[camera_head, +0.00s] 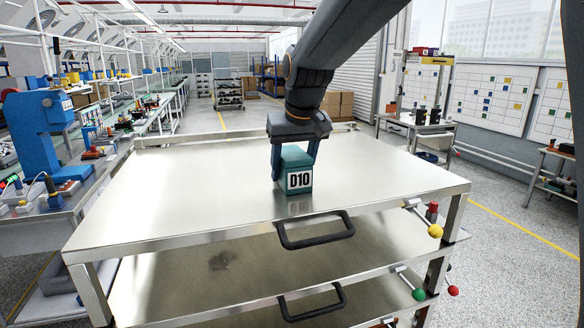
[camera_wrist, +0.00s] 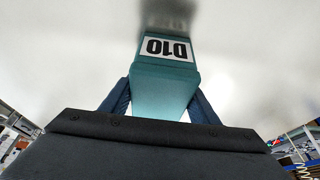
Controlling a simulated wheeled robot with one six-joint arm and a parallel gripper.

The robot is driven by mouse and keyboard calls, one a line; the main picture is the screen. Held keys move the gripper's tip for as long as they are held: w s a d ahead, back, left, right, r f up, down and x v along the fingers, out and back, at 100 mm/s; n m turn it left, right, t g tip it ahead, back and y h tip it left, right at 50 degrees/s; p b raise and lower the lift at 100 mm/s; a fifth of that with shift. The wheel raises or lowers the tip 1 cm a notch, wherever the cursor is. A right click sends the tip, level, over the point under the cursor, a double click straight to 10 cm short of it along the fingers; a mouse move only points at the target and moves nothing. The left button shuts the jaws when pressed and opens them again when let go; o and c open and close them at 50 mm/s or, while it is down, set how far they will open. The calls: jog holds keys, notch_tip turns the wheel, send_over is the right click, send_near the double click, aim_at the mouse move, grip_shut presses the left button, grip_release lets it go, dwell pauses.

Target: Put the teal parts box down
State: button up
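The teal parts box (camera_head: 294,163) has a white label reading D10. It is upright, at or just above the bare metal top of the cart (camera_head: 200,190), near the middle; I cannot tell for sure whether it touches. My gripper (camera_head: 295,160) comes from above with one finger on each side of the box and is shut on it. In the wrist view the box (camera_wrist: 166,82) sits between the two blue fingers (camera_wrist: 160,100), its label toward the far side. The box's underside is hidden.
The cart top is otherwise clear. Black handles (camera_head: 316,232) and coloured knobs (camera_head: 435,231) are on its front and right side. A lower shelf (camera_head: 180,275) is below. A workbench with a blue machine (camera_head: 42,130) stands at the left, another table (camera_head: 432,128) at the back right.

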jog(key=shift+o, duration=1.3)
jog(key=shift+r, duration=0.5)
jog(key=b+v, duration=0.2)
jog(key=v, duration=0.9)
jog(key=shift+b, duration=0.35)
jog(key=shift+s+r, duration=0.15)
